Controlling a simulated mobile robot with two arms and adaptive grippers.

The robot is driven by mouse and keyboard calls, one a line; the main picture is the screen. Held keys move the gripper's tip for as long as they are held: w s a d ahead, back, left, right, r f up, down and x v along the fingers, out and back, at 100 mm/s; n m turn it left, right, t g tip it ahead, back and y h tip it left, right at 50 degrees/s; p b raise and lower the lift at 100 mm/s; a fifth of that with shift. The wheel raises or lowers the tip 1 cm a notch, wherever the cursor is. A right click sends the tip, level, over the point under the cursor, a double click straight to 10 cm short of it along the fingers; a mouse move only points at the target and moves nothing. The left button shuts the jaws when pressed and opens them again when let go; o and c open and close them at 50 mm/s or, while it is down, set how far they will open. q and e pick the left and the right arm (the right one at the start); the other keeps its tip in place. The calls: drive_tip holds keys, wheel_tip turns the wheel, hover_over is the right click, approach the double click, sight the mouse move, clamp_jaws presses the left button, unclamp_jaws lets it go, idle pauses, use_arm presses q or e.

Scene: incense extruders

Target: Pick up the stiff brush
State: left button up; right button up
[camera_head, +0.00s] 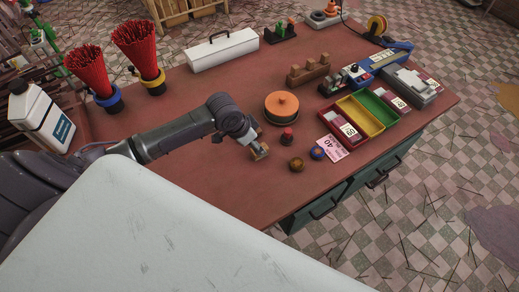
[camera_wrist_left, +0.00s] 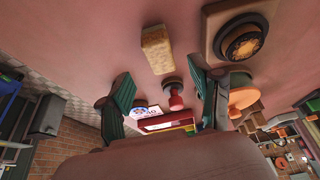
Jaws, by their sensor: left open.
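A tan oblong block, which looks like the stiff brush (camera_wrist_left: 157,49), lies on the red-brown table in the left wrist view. It is just beyond the space between my left fingertips, and I see no grip on it. My left gripper (camera_wrist_left: 160,80) is open and empty, with its two green-grey fingers spread apart. In the head view my left gripper (camera_head: 256,147) points down close to the table, and a tan piece of the block (camera_head: 262,154) shows beside it, partly hidden. My right gripper is in neither view.
A red-knobbed stamp (camera_head: 287,136), a round brown item (camera_head: 297,164) and a blue one (camera_head: 317,153) stand close by. An orange-lidded pot (camera_head: 282,106) is behind. A divided tray (camera_head: 361,116) lies to the right. The table left of the gripper is clear.

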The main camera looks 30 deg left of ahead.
use_arm(q)
drive_tip(key=shift+p+x, duration=0.65)
drive_tip(key=shift+x, duration=1.55)
drive_tip(key=shift+w+f, duration=0.2)
drive_tip(key=shift+f, duration=0.3)
drive_tip(key=c, duration=0.7)
clamp_jaws()
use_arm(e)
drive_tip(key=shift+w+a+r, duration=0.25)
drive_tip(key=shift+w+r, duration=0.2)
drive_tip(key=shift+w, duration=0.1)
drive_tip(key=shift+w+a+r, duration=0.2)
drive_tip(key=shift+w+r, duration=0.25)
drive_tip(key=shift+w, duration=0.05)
